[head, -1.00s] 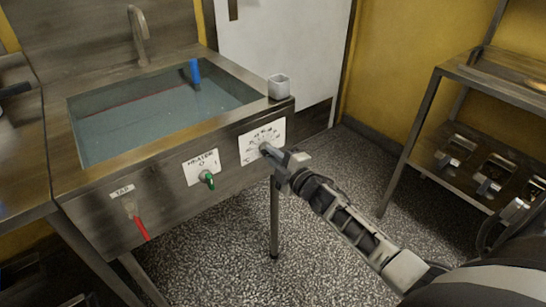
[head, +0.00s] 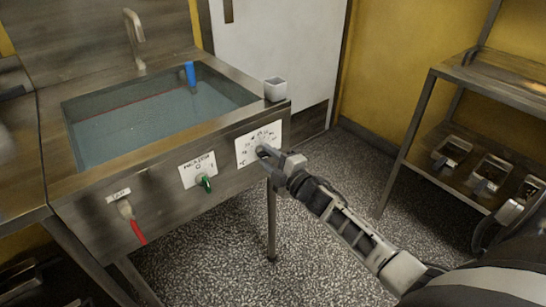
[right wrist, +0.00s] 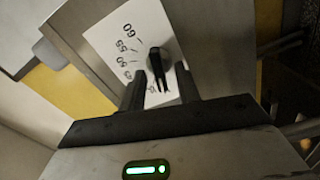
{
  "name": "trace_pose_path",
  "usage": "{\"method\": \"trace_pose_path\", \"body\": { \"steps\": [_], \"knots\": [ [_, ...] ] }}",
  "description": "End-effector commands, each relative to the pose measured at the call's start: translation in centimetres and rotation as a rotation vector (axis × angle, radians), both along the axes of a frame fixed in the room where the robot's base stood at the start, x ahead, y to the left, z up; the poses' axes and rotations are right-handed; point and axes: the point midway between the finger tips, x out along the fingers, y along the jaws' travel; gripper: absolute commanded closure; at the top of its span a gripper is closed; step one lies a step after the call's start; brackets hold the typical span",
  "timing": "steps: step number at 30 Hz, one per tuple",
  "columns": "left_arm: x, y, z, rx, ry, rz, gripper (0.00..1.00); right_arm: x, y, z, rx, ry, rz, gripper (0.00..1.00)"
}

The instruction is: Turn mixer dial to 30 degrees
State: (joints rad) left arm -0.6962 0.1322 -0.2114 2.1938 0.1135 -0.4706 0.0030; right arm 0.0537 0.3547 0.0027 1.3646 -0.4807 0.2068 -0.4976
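The dial plate (head: 258,138) is a white scale on the front of the steel sink unit, at its right end. The black dial knob (right wrist: 155,62) shows in the right wrist view, with printed numbers such as 60, 55 and 50 on the plate to its left. My right gripper (head: 266,153) is at the dial; in the right wrist view its two dark fingers (right wrist: 160,88) stand on either side of the knob, with white plate visible between. The gripper is open. In the head view the fingers largely cover the knob. My left gripper is not in view.
The sink basin (head: 150,125) holds water and a blue-handled item (head: 190,74). A shelf rack (head: 420,125) stands right.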

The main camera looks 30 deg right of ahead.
Motion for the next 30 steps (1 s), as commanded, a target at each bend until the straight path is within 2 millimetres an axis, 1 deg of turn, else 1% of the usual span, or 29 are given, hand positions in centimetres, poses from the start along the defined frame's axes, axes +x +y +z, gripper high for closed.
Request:
{"method": "trace_pose_path", "body": {
  "steps": [2, 5, 8, 12, 18, 21, 25, 30],
  "knots": [
    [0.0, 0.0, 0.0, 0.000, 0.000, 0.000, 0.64, -0.4, 0.0, 0.0, 0.000, 0.001, 0.000, 0.67],
    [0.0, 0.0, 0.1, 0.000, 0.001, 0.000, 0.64, -1.5, -0.1, -0.1, 0.001, 0.002, 0.000, 0.67],
    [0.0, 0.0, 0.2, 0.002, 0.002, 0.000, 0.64, -3.5, -0.3, -0.1, 0.000, 0.005, 0.000, 0.67],
    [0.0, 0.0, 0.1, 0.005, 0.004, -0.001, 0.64, -7.0, -0.5, -0.2, 0.001, 0.005, 0.000, 0.67],
    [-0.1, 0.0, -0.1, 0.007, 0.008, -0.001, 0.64, -11.7, -0.9, -0.2, 0.001, 0.004, -0.001, 0.67],
    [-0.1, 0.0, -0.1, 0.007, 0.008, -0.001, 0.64, -13.5, -1.1, -0.1, 0.000, 0.003, -0.001, 0.67],
    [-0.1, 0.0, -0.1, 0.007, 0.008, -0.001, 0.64, -15.1, -1.2, -0.1, 0.000, 0.002, 0.000, 0.67],
    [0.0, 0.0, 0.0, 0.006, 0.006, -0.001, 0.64, -15.9, -1.2, 0.0, 0.000, 0.000, 0.000, 0.67]
  ]
}}
